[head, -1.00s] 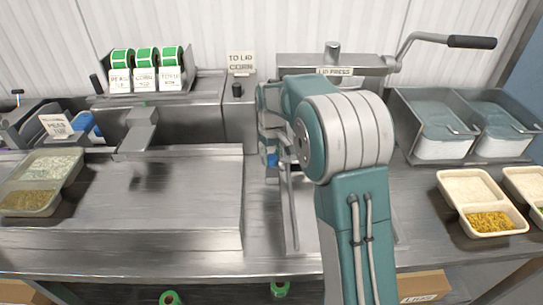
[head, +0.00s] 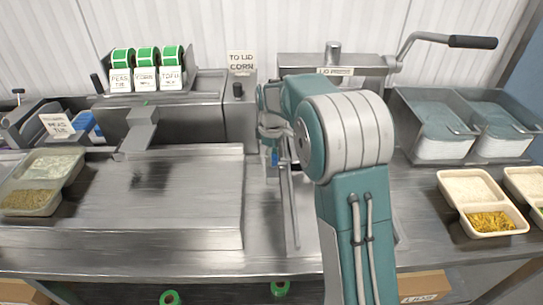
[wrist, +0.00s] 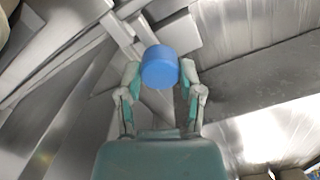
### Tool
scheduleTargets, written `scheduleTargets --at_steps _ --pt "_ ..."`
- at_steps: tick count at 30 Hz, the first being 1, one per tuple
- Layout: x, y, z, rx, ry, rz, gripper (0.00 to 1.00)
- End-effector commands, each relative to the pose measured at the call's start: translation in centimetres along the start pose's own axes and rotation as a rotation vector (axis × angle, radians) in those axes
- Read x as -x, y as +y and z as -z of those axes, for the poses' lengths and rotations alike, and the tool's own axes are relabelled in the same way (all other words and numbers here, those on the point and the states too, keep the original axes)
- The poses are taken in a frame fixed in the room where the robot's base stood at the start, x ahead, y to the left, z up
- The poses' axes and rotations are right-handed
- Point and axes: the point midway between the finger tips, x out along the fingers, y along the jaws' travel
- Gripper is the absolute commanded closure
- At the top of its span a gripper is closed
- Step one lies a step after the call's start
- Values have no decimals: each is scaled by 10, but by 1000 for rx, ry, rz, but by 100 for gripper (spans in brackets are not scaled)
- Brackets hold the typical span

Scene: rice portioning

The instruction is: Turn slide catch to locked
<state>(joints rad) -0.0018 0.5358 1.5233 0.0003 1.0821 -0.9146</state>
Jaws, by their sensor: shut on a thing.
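A blue round knob (wrist: 159,67), which looks like the slide catch, sits between the two fingertips of my gripper (wrist: 159,80) in the wrist view. The gripper is shut on it, with one finger on each side. A grey metal bar lies beneath the knob. In the head view my gripper (head: 270,135) is at the left end of the lid press, low beside the steel housing. Only a sliver of blue (head: 275,158) shows there, and my arm hides most of the press. I see no lock marking on the catch.
The lid press (head: 290,70) has a long lever (head: 425,40) at upper right. A steel platform (head: 185,200) lies to the left. Filled trays (head: 468,205) stand at right, below the steel bins (head: 405,130). Label rolls (head: 146,58) stand at the back left.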

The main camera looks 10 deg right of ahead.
Motion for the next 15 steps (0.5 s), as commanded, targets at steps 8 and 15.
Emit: scheduleTargets --at_steps 8,15 --pt "-4 -1 -1 3 -6 7 100" --pt "-3 -1 -1 2 -4 5 18"
